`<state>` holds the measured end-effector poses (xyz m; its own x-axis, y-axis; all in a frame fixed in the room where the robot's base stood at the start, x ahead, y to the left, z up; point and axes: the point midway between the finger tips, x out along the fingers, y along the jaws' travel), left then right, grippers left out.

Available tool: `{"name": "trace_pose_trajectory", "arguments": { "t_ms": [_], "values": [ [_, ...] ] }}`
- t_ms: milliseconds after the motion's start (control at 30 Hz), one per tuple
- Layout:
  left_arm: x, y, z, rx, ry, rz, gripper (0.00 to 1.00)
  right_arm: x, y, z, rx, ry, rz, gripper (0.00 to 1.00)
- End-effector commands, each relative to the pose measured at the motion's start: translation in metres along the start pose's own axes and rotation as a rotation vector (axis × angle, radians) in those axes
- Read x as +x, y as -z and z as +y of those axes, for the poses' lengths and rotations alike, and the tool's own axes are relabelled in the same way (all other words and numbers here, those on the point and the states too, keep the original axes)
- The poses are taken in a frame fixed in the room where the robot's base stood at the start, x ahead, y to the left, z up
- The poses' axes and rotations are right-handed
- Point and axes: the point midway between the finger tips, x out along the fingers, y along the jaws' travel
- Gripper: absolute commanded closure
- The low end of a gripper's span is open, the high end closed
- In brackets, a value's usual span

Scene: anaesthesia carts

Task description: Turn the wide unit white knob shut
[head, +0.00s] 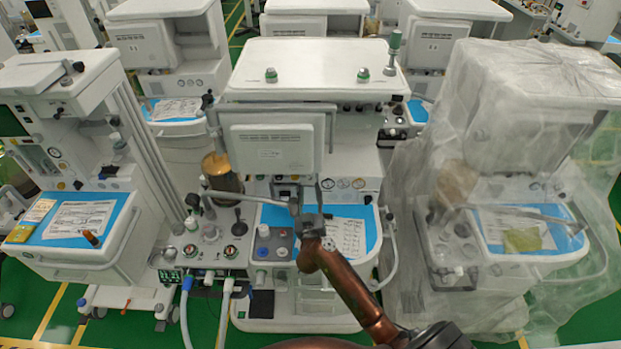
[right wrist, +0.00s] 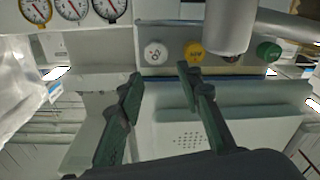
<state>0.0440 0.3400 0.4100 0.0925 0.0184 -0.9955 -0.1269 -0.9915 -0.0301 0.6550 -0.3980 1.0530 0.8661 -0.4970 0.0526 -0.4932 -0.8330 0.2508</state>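The white knob (right wrist: 156,53) shows in the right wrist view on the pale front panel of the unit, with dark marking on its face. A yellow knob (right wrist: 194,52) is just right of it, and a green knob (right wrist: 268,52) is further right. My right gripper (right wrist: 161,78) is open and empty. Its two dark green fingers point toward the panel, apart from the white knob. In the head view my right gripper (head: 310,215) is in front of the middle wide unit (head: 283,58), over its work shelf. I cannot make out the white knob there. My left gripper is not in view.
Pressure gauges (right wrist: 72,8) sit at the upper left in the wrist view. A pale cylinder (right wrist: 231,25) hangs between the yellow and green knobs. A grey bar (head: 240,196) crosses in front of the unit. A plastic-covered cart (head: 520,120) stands on the right, another cart (head: 55,90) on the left.

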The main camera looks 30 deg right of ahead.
Motion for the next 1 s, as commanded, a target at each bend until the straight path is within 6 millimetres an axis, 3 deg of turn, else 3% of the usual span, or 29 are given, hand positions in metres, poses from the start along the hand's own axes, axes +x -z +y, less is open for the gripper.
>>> {"name": "trace_pose_trajectory", "arguments": {
  "t_ms": [167, 600, 1000],
  "values": [
    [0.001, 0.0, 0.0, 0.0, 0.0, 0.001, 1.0, 0.011, -0.011, 0.0, -0.019, -0.015, -0.061, 0.67],
    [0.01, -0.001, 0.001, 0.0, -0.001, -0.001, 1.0, 0.072, -0.015, 0.001, -0.018, -0.015, -0.06, 0.67],
    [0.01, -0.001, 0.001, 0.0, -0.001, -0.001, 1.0, 0.08, -0.015, 0.001, -0.018, -0.014, -0.059, 0.67]
  ]
}}
